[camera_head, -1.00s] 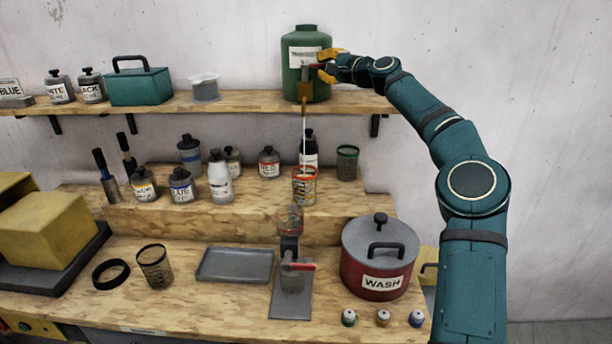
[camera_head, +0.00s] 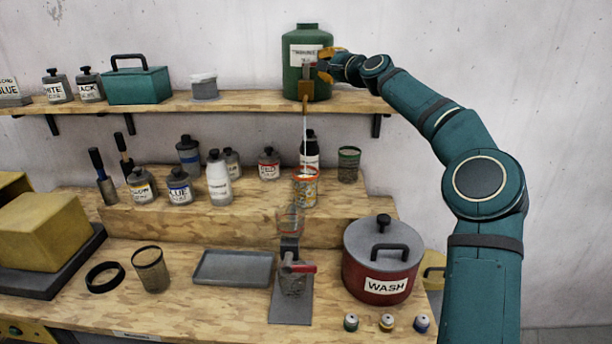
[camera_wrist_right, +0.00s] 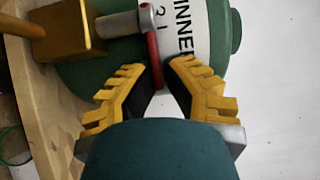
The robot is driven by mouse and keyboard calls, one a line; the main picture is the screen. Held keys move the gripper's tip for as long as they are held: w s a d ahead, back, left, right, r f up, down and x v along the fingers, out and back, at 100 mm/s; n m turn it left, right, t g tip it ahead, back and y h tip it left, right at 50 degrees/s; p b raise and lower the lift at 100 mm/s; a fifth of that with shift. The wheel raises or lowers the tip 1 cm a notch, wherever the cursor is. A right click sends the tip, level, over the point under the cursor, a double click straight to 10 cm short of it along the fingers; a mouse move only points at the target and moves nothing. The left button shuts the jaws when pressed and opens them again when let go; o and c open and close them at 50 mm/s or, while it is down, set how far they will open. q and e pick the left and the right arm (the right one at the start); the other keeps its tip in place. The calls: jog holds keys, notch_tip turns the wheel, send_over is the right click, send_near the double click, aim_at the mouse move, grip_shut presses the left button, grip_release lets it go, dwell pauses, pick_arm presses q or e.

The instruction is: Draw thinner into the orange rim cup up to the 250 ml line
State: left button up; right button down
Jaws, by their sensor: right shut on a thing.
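The green thinner container (camera_head: 318,41) stands on the upper shelf, with a brass tap block (camera_head: 306,91) at its front. The wrist view shows its label (camera_wrist_right: 184,35) and the tap's red lever (camera_wrist_right: 152,62). My right gripper (camera_wrist_right: 162,84) is shut on that lever, its yellow fingers on either side of it; in the head view the gripper (camera_head: 326,66) is at the container's front right. A thin pale stream (camera_head: 304,128) falls from the tap into the orange rim cup (camera_head: 305,188) on the riser below. The cup's liquid level is too small to read. My left gripper is out of view.
A black-capped bottle (camera_head: 310,152) stands close behind the cup, and a green-rimmed cup (camera_head: 348,164) to its right. Below are a stand with a red handle (camera_head: 298,268), a grey tray (camera_head: 233,267) and the red WASH pot (camera_head: 378,282). Several paint bottles line the riser's left.

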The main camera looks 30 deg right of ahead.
jog(key=shift+a+r, duration=0.25)
jog(key=shift+a, duration=0.15)
jog(key=shift+s+f+m+h, duration=0.15)
jog(key=shift+m+h, duration=0.55)
jog(key=shift+h, duration=0.4)
